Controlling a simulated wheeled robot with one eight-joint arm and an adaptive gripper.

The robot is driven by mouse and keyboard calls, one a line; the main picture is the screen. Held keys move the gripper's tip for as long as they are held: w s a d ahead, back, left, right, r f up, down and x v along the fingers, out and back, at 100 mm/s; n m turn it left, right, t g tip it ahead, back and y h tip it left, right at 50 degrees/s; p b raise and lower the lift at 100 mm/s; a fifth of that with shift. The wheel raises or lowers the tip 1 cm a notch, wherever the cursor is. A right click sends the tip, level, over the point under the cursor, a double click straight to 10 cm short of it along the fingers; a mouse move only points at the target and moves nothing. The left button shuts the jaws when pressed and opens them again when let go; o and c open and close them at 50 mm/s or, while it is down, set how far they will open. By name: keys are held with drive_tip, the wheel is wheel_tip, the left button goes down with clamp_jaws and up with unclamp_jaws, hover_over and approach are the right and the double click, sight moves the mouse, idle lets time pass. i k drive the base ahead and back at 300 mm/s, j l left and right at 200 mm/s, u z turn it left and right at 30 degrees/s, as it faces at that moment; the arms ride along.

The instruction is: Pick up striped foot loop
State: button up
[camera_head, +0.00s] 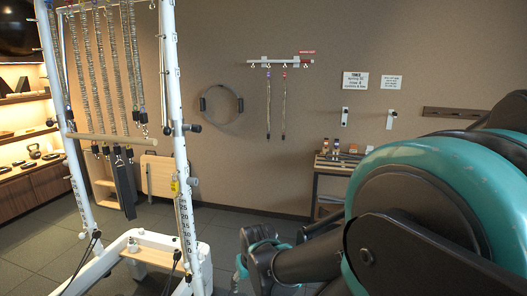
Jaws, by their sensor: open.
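No foot loop with clear stripes can be made out. Two thin dark straps hang from the white wall rail (281,61), a left strap (268,105) with a bluish top and a right strap (284,105) with a reddish top. A wide dark strap (124,188) hangs inside the white tower. My gripper (241,268) shows small at the far end of my arm, low in the middle of the view. It is open, its fingers are hard to make out, and nothing is seen in it. It is well below and apart from the wall straps.
The white tower frame (181,135) stands at left, with springs and a wooden bar (105,138). A black ring (221,105) hangs on the wall. A small shelf table (335,165) stands at the back right. Dark floor (226,222) is clear between tower and wall.

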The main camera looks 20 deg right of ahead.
sight(346, 157)
drive_tip(key=z, duration=1.3)
drive_tip(key=i+l, duration=0.1)
drive_tip(key=i, duration=0.4)
drive_tip(key=i+l, duration=0.15)
drive_tip(key=i, duration=0.4)
drive_tip(key=i+l, duration=0.1)
drive_tip(key=i, duration=0.4)
drive_tip(key=i+l, duration=0.15)
drive_tip(key=i, duration=0.35)
drive_tip(key=j+u, duration=0.05)
